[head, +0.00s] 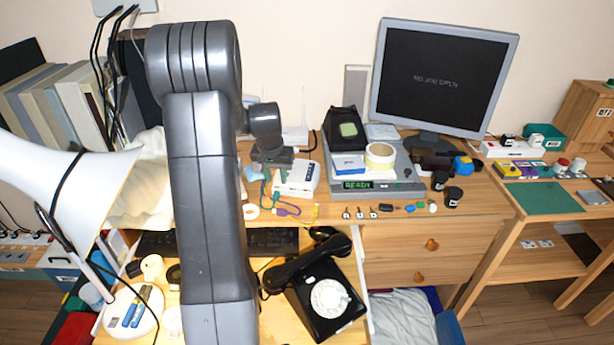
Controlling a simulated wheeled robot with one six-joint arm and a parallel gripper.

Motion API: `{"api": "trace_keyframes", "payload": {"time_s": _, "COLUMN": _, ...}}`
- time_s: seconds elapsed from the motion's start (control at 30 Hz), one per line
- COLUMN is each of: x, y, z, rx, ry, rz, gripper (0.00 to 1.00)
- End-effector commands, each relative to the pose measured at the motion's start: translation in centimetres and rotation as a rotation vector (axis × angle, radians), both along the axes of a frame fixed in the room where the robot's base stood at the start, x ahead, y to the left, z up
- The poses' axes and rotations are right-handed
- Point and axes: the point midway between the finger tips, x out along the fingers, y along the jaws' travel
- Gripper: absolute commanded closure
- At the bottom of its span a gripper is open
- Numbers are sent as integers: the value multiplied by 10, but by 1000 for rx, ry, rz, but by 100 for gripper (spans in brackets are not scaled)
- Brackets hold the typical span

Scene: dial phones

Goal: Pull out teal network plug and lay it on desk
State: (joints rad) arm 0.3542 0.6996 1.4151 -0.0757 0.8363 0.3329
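A white network box (298,178) stands on the raised desk shelf (335,208), right of centre in the head view. A teal cable (266,190) runs down in front of its left side. The teal plug's end is too small and too close to my gripper to make out clearly. My gripper (271,167) points down at the box's left edge, close to the top of the teal cable. Its fingers are small and partly hidden, so I cannot tell whether they are open, shut or touching the plug.
Purple (287,210) and yellow (316,213) cable ends lie in front of the box. A black dial phone (322,300) and a dark keyboard (272,240) sit lower down. A grey device (404,178) stands to the right. A white lamp (75,195) stands at the left.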

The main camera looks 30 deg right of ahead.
Motion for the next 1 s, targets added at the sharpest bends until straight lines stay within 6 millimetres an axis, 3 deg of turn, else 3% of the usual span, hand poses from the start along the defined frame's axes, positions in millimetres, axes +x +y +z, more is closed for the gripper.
{"api": "trace_keyframes", "payload": {"time_s": 0.5, "x": 11, "y": -8, "z": -71, "rx": 1, "ry": 1, "rz": 0, "gripper": 69}}
{"api": "trace_keyframes", "payload": {"time_s": 0.9, "x": 12, "y": -9, "z": -76, "rx": 0, "ry": 0, "rz": 0, "gripper": 69}}
{"api": "trace_keyframes", "payload": {"time_s": 1.0, "x": 12, "y": -9, "z": -76, "rx": 0, "ry": 0, "rz": 0, "gripper": 89}}
